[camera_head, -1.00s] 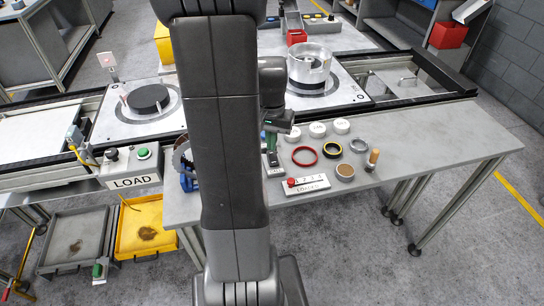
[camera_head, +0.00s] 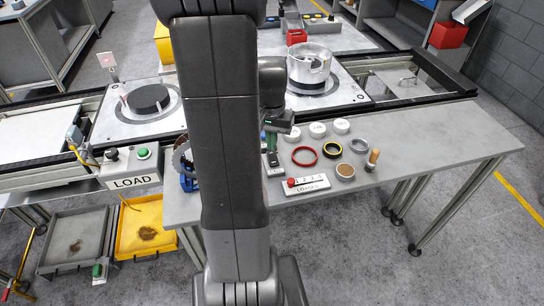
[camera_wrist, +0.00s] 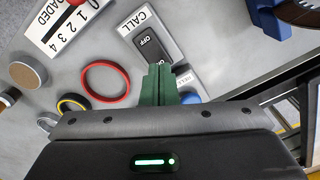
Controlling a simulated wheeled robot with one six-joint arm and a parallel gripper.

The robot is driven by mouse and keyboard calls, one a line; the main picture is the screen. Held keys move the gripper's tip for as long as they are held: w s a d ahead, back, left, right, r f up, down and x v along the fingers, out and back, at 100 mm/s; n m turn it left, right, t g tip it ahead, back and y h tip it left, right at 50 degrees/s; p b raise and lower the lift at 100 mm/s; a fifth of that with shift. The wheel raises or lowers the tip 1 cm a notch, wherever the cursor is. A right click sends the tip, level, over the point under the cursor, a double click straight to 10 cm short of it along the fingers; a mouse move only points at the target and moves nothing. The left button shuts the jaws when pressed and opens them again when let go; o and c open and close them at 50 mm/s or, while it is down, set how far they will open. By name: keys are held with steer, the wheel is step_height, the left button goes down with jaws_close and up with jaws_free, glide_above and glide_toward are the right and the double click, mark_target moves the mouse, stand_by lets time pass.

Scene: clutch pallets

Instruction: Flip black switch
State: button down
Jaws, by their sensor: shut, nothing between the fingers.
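The switch itself is too small to read there.
A red ring (camera_head: 305,156), a yellow-black ring (camera_head: 332,150) and the LOADED counter block (camera_head: 307,187) lie to the right on the grey table (camera_head: 440,145). A blue-based tool (camera_head: 188,180) stands left of my arm. The table's right end is clear.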

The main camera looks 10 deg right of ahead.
mark_target(271, 153)
steer(key=shift+f+b, duration=0.8)
steer(key=shift+f, duration=0.25)
stand_by(0.5)
steer(key=shift+r+p, duration=2.9)
steer(key=shift+r, duration=0.75)
steer(key=shift+f, duration=0.25)
step_height(271, 153, down, 7)
steer(key=b, duration=0.6)
steer(key=shift+r, duration=0.2)
steer(key=shift+r+p, duration=0.2)
steer(key=shift+p, duration=0.15)
